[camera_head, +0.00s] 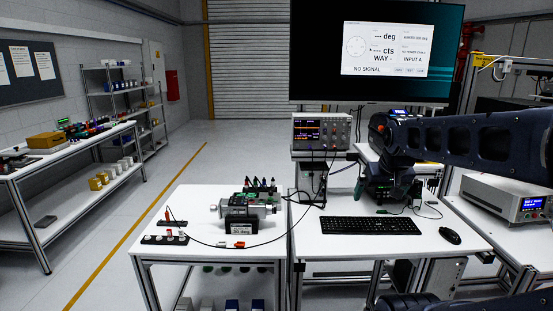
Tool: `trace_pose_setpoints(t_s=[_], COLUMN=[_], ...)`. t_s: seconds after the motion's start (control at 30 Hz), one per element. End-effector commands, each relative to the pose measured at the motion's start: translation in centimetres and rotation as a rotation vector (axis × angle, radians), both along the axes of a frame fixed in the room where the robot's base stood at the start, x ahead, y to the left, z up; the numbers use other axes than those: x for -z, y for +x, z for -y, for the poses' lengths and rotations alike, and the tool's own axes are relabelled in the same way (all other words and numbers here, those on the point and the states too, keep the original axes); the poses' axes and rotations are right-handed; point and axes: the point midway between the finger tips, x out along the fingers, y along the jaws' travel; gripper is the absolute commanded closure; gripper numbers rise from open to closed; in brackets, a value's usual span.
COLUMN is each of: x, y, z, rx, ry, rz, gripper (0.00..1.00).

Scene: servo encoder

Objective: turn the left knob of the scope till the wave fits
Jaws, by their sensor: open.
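The scope (322,131) stands on a raised shelf behind the white desk, with a small lit screen (308,131) on its left half. Its knobs (338,131) are on the right half of the front and are too small to tell apart. The trace on the screen is too small to read. My arm reaches in from the right edge, and my gripper (385,196) hangs low over the desk, to the right of the scope and below it. It is apart from the scope. My gripper is open, and its fingertips are dark and hard to make out.
A large monitor (376,91) above reads NO SIGNAL. A keyboard (369,226) and mouse (450,236) lie on the desk. A motor-like unit (245,207) with cables sits on the left table (190,250). A bench instrument (505,198) stands at right. The floor at left is clear.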

Motion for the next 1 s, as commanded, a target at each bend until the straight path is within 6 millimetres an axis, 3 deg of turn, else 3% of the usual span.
trace_pose_setpoints(t_s=[0.1,0.23,0.37,0.47,0.7,1.0], x=[0.1,-0.1,-1.5,-3.3,-7.4,-10.7], y=[-2.1,-2.6,-0.7,1.9,9.3,19.2], z=[-0.1,-0.1,-0.1,0.1,0.6,1.0], rx=[0.000,-0.002,-0.007,-0.011,-0.013,-0.004], ry=[0.006,0.012,0.022,0.032,0.050,0.046], rz=[-0.044,-0.066,-0.070,-0.074,-0.084,-0.093], gripper=[0.00,0.26,0.51,0.70,0.70,0.70])
